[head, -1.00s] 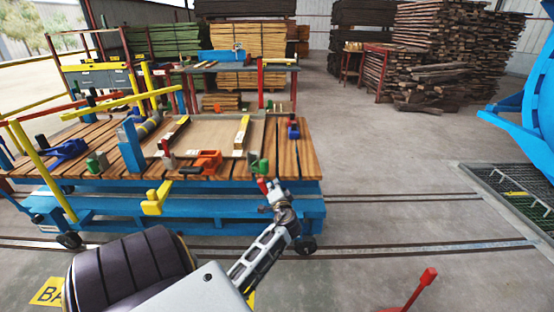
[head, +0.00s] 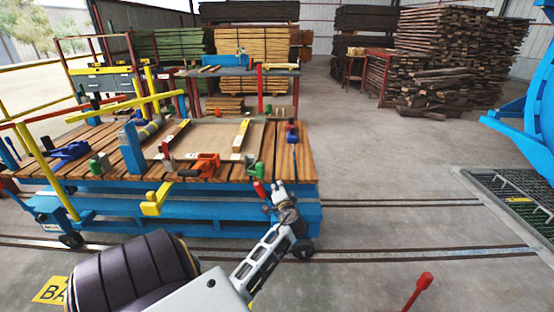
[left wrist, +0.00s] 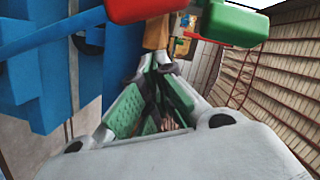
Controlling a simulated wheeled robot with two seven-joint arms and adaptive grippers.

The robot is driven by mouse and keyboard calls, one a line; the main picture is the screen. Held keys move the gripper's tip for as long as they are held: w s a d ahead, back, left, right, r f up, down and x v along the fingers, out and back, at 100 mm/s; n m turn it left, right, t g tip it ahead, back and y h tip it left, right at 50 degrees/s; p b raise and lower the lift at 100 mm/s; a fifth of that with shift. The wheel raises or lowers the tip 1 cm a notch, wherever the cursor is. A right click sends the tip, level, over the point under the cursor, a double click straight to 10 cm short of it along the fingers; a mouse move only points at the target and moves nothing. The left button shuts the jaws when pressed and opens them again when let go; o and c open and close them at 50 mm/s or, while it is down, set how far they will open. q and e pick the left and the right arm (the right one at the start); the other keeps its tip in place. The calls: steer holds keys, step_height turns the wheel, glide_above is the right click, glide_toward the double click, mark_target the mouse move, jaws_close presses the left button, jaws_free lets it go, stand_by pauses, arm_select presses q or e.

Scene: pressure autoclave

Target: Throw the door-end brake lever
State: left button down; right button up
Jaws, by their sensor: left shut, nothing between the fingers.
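A blue trolley with a plank deck (head: 285,160) stands on the floor rails. At its near right end is a red-handled lever (head: 260,189), which fits the brake lever. My left gripper (head: 272,196) is just to the right of this red handle, shut and empty. In the left wrist view, my left gripper (left wrist: 152,65) shows green-padded fingers brought together. A red handle (left wrist: 145,8) and a green block (left wrist: 237,24) lie above and beyond the fingertips. I cannot tell whether the fingers touch the red handle. My right gripper is out of view.
Clamps and a yellow post (head: 155,199) stick out along the trolley's near side. Another red-knobbed lever (head: 425,279) stands at the bottom right. A blue round structure (head: 530,110) is at the right beside a floor grate (head: 515,190). The floor between is clear.

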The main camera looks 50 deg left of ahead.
arm_select(q)
steer(key=p+v, duration=0.1)
steer(key=v, duration=0.9)
steer(key=shift+w+d+p, duration=0.25)
steer(key=shift+p, duration=0.15)
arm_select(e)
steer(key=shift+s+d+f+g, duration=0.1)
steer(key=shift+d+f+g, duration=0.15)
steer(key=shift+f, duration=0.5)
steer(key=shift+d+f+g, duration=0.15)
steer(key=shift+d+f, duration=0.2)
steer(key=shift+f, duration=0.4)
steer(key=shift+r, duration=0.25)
